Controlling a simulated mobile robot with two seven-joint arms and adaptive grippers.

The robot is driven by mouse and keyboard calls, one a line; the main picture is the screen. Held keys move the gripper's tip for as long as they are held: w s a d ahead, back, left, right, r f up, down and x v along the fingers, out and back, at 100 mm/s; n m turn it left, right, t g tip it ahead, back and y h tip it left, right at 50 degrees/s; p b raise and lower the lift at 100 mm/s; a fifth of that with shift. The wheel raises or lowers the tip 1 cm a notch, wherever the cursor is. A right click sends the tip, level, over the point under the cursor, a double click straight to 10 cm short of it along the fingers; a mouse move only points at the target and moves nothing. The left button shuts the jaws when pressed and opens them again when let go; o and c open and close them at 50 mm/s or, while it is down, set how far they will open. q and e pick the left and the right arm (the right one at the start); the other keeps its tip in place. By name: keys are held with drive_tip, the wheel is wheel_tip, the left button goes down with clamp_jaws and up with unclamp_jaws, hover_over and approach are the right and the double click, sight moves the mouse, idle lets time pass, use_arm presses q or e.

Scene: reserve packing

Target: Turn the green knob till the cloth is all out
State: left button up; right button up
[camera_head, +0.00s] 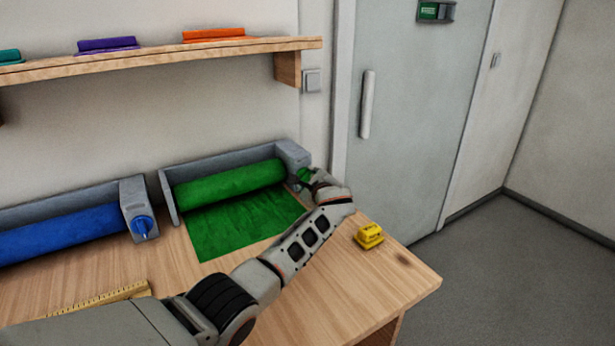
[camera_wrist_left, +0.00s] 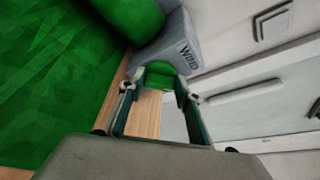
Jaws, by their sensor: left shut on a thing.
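The green cloth (camera_head: 240,222) lies partly unrolled on the wooden bench, in front of its thick green roll (camera_head: 228,183) in a grey holder (camera_head: 168,198). The green knob (camera_head: 304,174) is on the right end of the holder, partly hidden by my gripper. My left gripper (camera_head: 311,177) is shut on the green knob. In the left wrist view the knob (camera_wrist_left: 160,70) sits between the two fingers, beside the grey end block (camera_wrist_left: 178,45). The cloth (camera_wrist_left: 50,85) fills the left of that view. My right gripper does not show.
A second holder at the left has a blue roll (camera_head: 62,233) and a blue knob (camera_head: 144,227). A yellow object (camera_head: 369,236) stands near the bench's right edge. A yellow ruler (camera_head: 100,298) lies at the front left. A shelf (camera_head: 160,54) with folded cloths hangs above.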

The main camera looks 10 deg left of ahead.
use_arm(q)
drive_tip(key=shift+a+n+t, duration=0.1)
drive_tip(key=shift+n+t, duration=0.2)
drive_tip(key=shift+n, duration=0.2)
idle(0.3)
drive_tip(key=o, duration=1.1)
drive_tip(key=shift+f, duration=0.1)
drive_tip(key=shift+s, duration=0.1)
drive_tip(key=shift+v, duration=3.65)
